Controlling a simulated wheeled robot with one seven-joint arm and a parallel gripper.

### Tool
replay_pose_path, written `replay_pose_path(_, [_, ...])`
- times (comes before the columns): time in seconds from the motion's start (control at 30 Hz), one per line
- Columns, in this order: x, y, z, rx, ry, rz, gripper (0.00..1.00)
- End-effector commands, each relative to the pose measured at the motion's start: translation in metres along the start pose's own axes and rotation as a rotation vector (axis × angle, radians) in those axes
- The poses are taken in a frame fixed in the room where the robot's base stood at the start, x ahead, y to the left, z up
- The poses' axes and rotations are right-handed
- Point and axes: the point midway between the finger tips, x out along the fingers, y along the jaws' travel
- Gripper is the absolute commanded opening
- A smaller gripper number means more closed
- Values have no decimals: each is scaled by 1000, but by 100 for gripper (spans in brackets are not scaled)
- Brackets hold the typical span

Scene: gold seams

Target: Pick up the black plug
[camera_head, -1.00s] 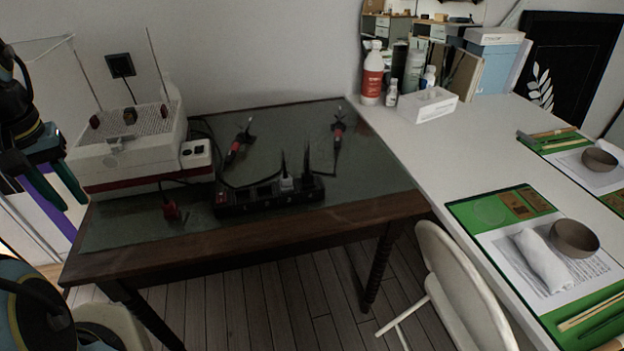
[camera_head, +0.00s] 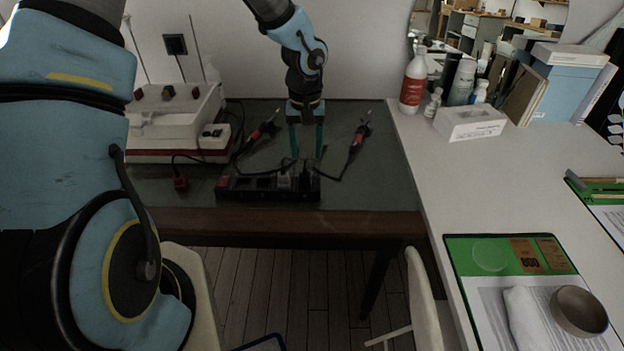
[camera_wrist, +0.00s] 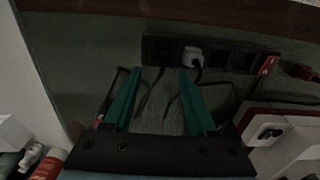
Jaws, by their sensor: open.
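The black power strip (camera_head: 245,190) lies near the front edge of the dark green-topped desk. The black plug (camera_head: 306,181) stands at its right end, dark against the strip, with a cord rising from it. A white plug (camera_head: 284,182) sits just left of it; it also shows in the wrist view (camera_wrist: 193,57). My gripper (camera_head: 306,155) points down over the strip's right end, its green fingers apart, with nothing held. In the wrist view, my gripper (camera_wrist: 160,71) spreads below the strip's left end, where the black plug is too dark to make out clearly.
Two red-and-black soldering tools (camera_head: 262,131) (camera_head: 357,138) rest behind the strip, with loose black cords around them. A white-and-red machine (camera_head: 170,125) stands at left. A white table (camera_head: 465,175) with bottles and boxes adjoins at right. A chair (camera_head: 425,300) stands in front.

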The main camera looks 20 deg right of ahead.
Motion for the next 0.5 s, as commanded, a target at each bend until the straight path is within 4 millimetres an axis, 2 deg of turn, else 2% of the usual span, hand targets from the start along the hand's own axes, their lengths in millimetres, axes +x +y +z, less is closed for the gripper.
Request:
replay_pose_path(0.13, [22,0,1,2,-4,-1,57])
replay_pose_path(0.37, [36,-1,1,2,-2,-1,57])
replay_pose_path(0.5, [52,-3,3,3,-5,-1,57])
